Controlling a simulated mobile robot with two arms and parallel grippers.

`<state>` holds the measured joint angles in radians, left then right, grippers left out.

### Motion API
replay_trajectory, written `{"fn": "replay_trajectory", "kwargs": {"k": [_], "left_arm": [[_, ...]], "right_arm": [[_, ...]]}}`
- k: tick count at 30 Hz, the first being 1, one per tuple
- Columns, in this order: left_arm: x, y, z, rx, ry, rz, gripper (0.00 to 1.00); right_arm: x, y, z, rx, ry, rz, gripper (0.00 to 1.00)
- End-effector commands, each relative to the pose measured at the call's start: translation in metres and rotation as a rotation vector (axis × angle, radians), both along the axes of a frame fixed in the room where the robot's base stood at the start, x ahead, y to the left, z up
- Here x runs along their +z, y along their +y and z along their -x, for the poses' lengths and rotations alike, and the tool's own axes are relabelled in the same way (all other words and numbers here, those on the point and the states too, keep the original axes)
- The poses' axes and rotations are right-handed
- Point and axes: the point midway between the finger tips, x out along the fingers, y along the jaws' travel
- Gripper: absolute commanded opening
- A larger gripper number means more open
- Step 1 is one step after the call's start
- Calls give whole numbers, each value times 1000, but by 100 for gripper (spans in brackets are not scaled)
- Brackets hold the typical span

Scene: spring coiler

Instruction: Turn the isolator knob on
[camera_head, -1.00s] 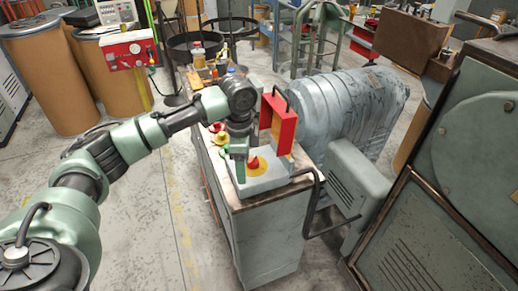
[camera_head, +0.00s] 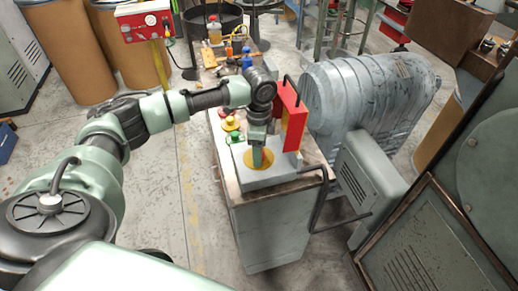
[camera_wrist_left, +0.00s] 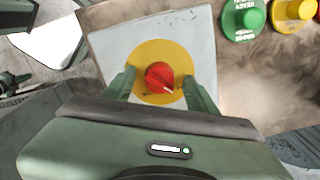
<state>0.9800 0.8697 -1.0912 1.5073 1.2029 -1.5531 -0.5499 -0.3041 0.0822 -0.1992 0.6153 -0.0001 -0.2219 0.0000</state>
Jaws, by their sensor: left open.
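The isolator knob (camera_wrist_left: 160,76) is a round red knob with a white mark, on a yellow disc (camera_wrist_left: 178,52) set in a pale plate (camera_wrist_left: 120,42). In the left wrist view my left gripper (camera_wrist_left: 160,84) is open, with one green finger on each side of the knob. A gap shows between the knob and each finger. In the head view my left gripper (camera_head: 258,160) points down over the yellow disc (camera_head: 267,161) on the grey box, and hides the knob. My right gripper is not in view.
Green and yellow buttons (camera_head: 231,124) sit beside the box on the cabinet top. A red panel (camera_head: 291,113) with a black handle stands close to the gripper's right. A bent dark rail (camera_head: 319,195) edges the cabinet. Bottles and tools lie farther back.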

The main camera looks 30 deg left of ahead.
Motion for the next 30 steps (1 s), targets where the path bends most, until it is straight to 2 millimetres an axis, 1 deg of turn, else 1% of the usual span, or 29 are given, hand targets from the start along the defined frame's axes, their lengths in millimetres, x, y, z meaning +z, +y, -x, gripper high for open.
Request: {"fn": "replay_trajectory", "kwargs": {"k": [1,3,7,13,14,18,23,30], "left_arm": [[-1,0,0,0,0,0,58],[-1,0,0,0,0,0,58],[-1,0,0,0,0,0,58],[-1,0,0,0,0,0,2],[-1,0,0,0,0,0,0],[-1,0,0,-4,0,0,0],[1,0,1,-35,2,0,0],[3,0,1,-167,3,1,0]], "right_arm": [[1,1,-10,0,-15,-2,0],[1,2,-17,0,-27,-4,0],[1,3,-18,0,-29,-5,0],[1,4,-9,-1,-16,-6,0],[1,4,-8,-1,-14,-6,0],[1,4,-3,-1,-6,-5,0],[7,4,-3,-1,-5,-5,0],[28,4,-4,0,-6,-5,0]]}}
